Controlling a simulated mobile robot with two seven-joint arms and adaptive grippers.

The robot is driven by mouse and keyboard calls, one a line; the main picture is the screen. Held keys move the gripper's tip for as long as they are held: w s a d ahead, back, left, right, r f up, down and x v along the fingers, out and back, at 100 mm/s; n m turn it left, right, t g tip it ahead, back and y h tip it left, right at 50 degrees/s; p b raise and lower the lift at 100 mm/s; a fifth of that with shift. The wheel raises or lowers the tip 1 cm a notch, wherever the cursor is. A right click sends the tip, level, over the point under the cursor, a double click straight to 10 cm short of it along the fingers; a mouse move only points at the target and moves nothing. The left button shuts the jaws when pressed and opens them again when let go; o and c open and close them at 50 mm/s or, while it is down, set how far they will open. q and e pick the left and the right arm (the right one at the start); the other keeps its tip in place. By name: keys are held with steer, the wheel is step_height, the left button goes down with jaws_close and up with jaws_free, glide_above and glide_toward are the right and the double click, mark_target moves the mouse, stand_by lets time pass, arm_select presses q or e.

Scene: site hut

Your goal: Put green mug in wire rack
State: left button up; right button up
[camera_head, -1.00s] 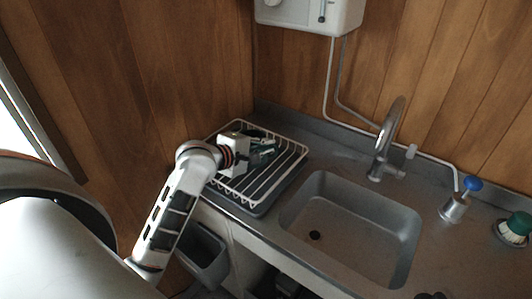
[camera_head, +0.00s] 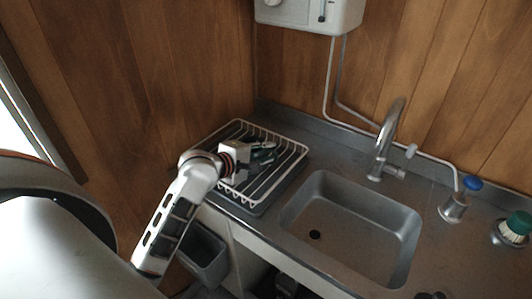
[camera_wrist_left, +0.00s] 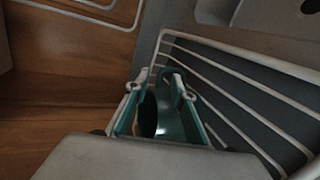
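The green mug (camera_wrist_left: 172,118) shows between the fingers of my left gripper (camera_wrist_left: 158,90) in the left wrist view, with its dark opening facing left. The fingers lie close along both sides of it and look shut on it. In the head view my left gripper (camera_head: 266,152) is over the wire rack (camera_head: 286,169), and the mug is mostly hidden by the fingers. The rack is white wire on a grey tray, left of the sink. I cannot tell whether the mug touches the rack's wires. My right gripper is not in view.
The sink (camera_head: 352,228) with a tall tap (camera_head: 386,140) is right of the rack. A blue-topped item (camera_head: 454,204) and a green-topped brush (camera_head: 515,228) stand farther right. A wooden wall is behind, and a grey bin (camera_head: 205,258) hangs below the counter front.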

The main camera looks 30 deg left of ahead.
arm_select(q)
steer(key=v, duration=1.2)
stand_by(0.3)
